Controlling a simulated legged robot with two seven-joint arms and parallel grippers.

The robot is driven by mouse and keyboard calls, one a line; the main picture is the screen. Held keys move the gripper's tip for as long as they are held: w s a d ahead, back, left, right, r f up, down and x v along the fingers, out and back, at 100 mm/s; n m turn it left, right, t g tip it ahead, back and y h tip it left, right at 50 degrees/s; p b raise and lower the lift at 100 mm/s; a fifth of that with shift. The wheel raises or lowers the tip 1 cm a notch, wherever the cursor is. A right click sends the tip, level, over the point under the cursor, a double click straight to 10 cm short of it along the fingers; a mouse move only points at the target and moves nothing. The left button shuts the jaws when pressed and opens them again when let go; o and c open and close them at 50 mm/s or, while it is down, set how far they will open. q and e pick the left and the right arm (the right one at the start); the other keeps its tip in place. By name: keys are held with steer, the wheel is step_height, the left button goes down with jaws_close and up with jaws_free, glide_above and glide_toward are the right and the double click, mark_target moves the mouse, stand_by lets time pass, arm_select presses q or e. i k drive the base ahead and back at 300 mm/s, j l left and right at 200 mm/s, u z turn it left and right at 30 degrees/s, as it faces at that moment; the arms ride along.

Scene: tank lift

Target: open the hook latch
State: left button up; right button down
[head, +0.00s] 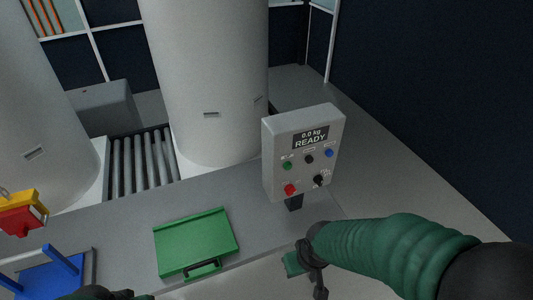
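A red and yellow block (22,213) is at the left edge, partly cut off, with a small yellowish metal piece at its top. It may be the hook block; I cannot make out a hook or its latch. My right gripper (310,272), dark at the end of a green-sleeved arm, is beyond the bench's front side, below the control box and far right of the red block. Its finger opening is not clear. Dark and green parts at the bottom edge (103,293) seem to be my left arm's end, mostly out of frame; its fingers cannot be made out.
A grey bench (120,220) carries a green case (195,240) with a black handle and a blue frame (55,278). A control box (302,152) reads "0.0 kg READY". Large white tanks (205,80) stand behind, beside a roller conveyor (142,163). Floor on the right is clear.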

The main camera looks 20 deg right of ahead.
mark_target(18, 221)
steer(key=u, duration=1.3)
